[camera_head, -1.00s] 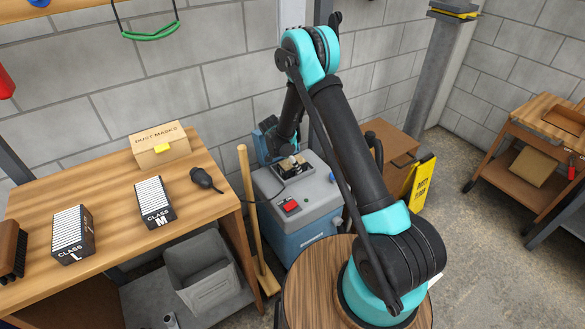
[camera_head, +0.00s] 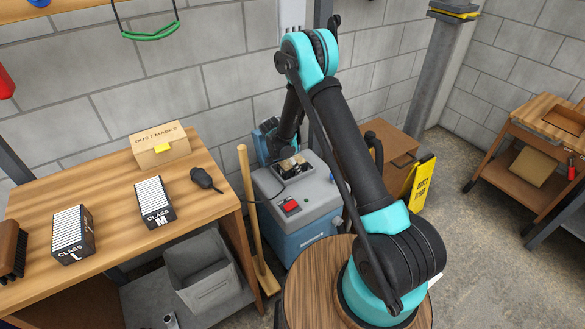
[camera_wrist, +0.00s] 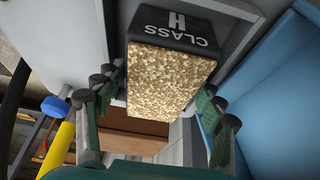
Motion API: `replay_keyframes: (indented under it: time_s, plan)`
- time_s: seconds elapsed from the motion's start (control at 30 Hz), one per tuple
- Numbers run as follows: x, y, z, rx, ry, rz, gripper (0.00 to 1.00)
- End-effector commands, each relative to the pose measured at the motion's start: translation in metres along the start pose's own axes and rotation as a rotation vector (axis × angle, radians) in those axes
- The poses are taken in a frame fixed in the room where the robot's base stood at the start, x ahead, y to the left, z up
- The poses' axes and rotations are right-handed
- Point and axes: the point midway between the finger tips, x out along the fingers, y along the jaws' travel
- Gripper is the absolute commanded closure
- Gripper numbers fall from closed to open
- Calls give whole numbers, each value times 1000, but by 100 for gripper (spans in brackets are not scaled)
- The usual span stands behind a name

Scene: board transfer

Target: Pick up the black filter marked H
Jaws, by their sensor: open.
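The black filter marked CLASS H (camera_wrist: 175,75) shows in the wrist view, with a dusty, gold-brown speckled face and white lettering on its black end. It sits at the grey top of the blue and grey machine (camera_head: 320,192). In the head view the filter is small and partly hidden around the machine's top opening. My gripper (camera_wrist: 160,103) is open, with one finger on each side of the filter's lower part in the wrist view. I cannot tell whether the fingers touch it.
Filters marked CLASS L (camera_head: 73,234) and CLASS M (camera_head: 155,203) stand on the wooden bench (camera_head: 110,190) at left, with a dust mask box (camera_head: 160,146). A broom (camera_head: 252,205) leans beside the machine. A yellow sign (camera_head: 420,182) stands to its right.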

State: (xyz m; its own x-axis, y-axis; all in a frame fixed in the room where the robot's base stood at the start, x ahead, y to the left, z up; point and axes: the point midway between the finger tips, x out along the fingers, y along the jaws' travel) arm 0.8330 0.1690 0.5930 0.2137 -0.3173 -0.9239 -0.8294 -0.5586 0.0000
Motion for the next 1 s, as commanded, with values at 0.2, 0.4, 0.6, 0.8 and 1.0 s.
replay_keyframes:
  time_s: [0.2,0.4,0.6,0.8,1.0]
  plan:
    - [0,0,0,0,0,0,43]
    - [0,0,0,0,0,0,68]
    - [0,0,0,0,0,0,75]
    - [-4,0,-2,0,0,0,75]
    - [-24,0,-10,0,0,0,75]
